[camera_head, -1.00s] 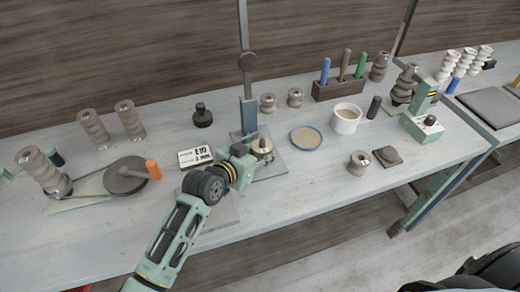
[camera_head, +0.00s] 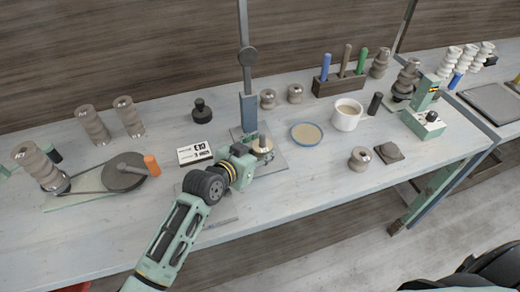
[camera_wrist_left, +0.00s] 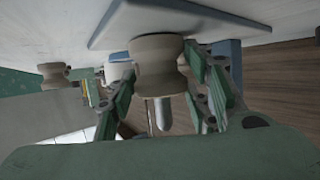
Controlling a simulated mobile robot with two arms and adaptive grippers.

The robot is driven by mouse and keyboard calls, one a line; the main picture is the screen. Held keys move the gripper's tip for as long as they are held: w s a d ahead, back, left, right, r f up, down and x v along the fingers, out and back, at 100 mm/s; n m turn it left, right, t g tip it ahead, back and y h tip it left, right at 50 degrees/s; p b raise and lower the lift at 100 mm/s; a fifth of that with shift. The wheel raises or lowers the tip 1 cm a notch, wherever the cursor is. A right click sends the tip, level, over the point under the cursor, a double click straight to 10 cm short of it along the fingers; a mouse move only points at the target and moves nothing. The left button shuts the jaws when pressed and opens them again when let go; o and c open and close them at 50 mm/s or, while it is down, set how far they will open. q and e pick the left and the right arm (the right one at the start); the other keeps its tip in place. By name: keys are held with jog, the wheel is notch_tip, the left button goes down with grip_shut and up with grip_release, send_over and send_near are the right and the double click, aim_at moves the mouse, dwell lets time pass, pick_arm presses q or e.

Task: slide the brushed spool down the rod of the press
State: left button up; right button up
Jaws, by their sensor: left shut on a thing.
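The press has a blue column (camera_head: 249,112) and a flat grey base plate (camera_head: 277,163). My left gripper (camera_head: 256,151) is low over this plate, beside the column. It is shut on the brushed spool (camera_head: 263,144), which its fingers partly hide. In the left wrist view the tan-grey spool (camera_wrist_left: 158,68) sits between the two green fingers, close to the base plate (camera_wrist_left: 150,22). The rounded metal rod (camera_wrist_left: 162,113) sticks out of the spool's side away from the plate, so the spool appears to be around it. Whether the spool touches the plate is not clear.
A blue-rimmed dish (camera_head: 307,135) and a white mug (camera_head: 347,115) stand right of the press. Loose spools (camera_head: 360,158) stand around the bench. The front right of the bench is mostly clear.

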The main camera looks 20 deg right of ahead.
pick_arm(q)
jog(key=o, duration=1.4)
jog(key=shift+o, duration=0.2)
jog(key=shift+f, duration=0.1)
jog(key=v, duration=1.2)
jog(key=shift+a, duration=0.1)
